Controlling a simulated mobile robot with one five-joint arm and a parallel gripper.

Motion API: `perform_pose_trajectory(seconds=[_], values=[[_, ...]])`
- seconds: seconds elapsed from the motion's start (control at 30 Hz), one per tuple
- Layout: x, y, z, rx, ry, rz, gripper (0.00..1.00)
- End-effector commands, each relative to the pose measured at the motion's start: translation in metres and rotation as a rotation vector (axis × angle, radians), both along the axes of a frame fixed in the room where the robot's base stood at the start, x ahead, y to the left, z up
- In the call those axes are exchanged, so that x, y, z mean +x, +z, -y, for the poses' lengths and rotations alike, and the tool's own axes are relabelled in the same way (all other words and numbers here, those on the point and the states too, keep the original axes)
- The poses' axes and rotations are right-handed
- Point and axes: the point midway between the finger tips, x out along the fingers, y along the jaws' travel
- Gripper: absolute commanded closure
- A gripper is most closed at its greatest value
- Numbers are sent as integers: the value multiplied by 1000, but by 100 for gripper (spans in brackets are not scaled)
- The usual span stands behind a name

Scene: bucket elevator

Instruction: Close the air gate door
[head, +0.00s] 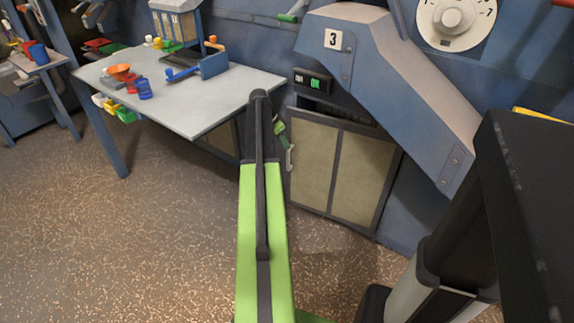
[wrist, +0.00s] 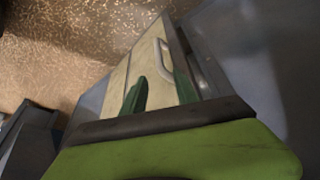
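The likely air gate door is a pair of cream panels in a dark metal frame (head: 335,165), low on the blue machine under the "3" chute. A dark gap shows along its top edge; I cannot tell how far open it stands. My gripper (head: 284,144) is at the door's left edge in the head view, partly behind my green arm. In the wrist view the two dark green fingers of my gripper (wrist: 160,92) are apart with nothing between them. The cream panel (wrist: 148,64) lies just beyond them; contact cannot be told.
A switch box (head: 313,81) with a green button sits above the door. A grey table (head: 195,112) with small coloured items stands at left. The sloping chute (head: 400,80) is above right. The speckled floor (head: 150,230) in front is clear.

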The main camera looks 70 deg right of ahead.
Motion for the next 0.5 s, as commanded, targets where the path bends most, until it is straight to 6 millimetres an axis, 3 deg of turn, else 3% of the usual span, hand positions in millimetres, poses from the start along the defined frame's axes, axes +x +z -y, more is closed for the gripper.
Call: perform_pose_trajectory(seconds=[0.03,0.1,0.5], values=[[1,-22,-1,0,1,0,64],[2,-37,-1,0,3,0,64],[-11,-113,16,0,4,0,64]])
